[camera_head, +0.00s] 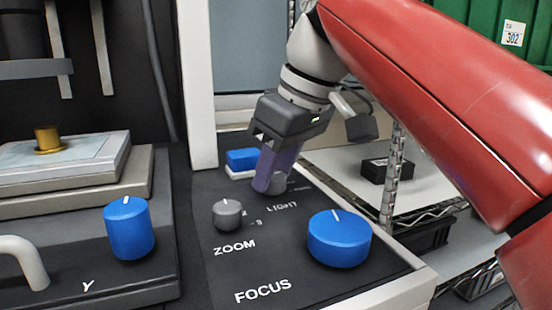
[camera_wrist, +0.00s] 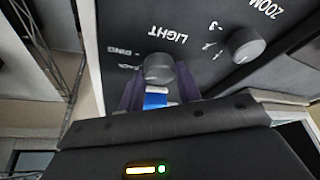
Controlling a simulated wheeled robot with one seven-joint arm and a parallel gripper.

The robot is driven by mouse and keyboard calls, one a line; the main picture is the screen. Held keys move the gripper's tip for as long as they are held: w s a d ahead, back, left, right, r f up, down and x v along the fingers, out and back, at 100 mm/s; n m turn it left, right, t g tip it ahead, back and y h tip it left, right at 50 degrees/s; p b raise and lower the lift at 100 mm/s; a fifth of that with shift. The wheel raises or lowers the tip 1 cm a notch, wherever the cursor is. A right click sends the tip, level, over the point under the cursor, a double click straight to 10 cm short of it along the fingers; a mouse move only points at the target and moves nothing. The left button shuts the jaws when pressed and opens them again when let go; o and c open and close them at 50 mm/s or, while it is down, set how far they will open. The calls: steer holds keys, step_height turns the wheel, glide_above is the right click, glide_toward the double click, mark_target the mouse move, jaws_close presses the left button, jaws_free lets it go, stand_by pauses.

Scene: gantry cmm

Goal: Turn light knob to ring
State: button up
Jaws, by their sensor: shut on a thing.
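The light knob (camera_wrist: 158,69) is a small grey round knob on the dark panel, with the word LIGHT beside it and the labels RING and BACK on its left in the wrist view. My gripper (camera_wrist: 158,80) has its purple fingers on either side of this knob and is shut on it. In the head view my gripper (camera_head: 273,182) points down at the panel behind the zoom knob, and its fingers largely hide the light knob. I cannot clearly tell which label the knob's mark points at.
The grey zoom knob (camera_head: 228,214) and large blue focus knob (camera_head: 339,238) stand close in front. A blue Y knob (camera_head: 129,228) is at left. Wire shelving (camera_head: 397,170) stands at the right.

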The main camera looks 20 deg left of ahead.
steer(key=shift+s+m+t+h+p, duration=0.1)
steer(key=shift+m+t+h+p, duration=0.45)
steer(key=shift+m+p, duration=1.15)
steer(key=shift+m+b, duration=0.45)
steer(key=shift+m, duration=0.05)
steer(key=o, duration=1)
steer(key=p+v, duration=0.1)
steer(key=v, duration=0.6)
steer(key=shift+s+r+p, duration=0.2)
steer(key=shift+r+p, duration=0.15)
